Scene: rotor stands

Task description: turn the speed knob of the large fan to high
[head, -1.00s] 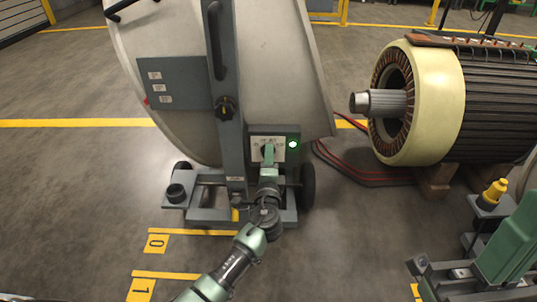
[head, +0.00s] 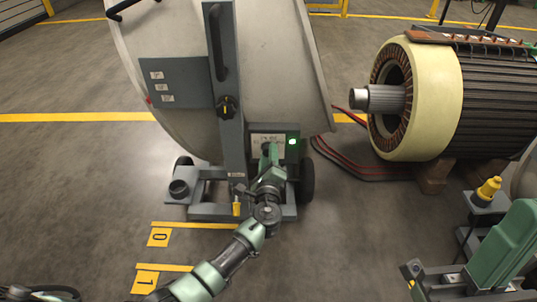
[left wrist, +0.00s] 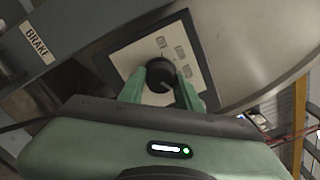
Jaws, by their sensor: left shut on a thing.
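The large fan is a big pale grey drum (head: 275,70) on a wheeled grey stand. Its speed knob (left wrist: 160,75) is black and round, on a pale plate (left wrist: 128,58) with several small marks that I cannot read. My left gripper (head: 267,152) is at this plate, low on the stand, and covers the knob in the head view. In the left wrist view its two green fingers (left wrist: 160,84) are shut on the knob, one on each side. I cannot tell the knob's setting.
A green lamp (head: 292,141) glows beside the plate. A black and yellow knob (head: 226,107) sits higher on the upright post. A large motor (head: 440,95) lies at the right on wooden blocks, with red and black cables (head: 345,165) on the floor.

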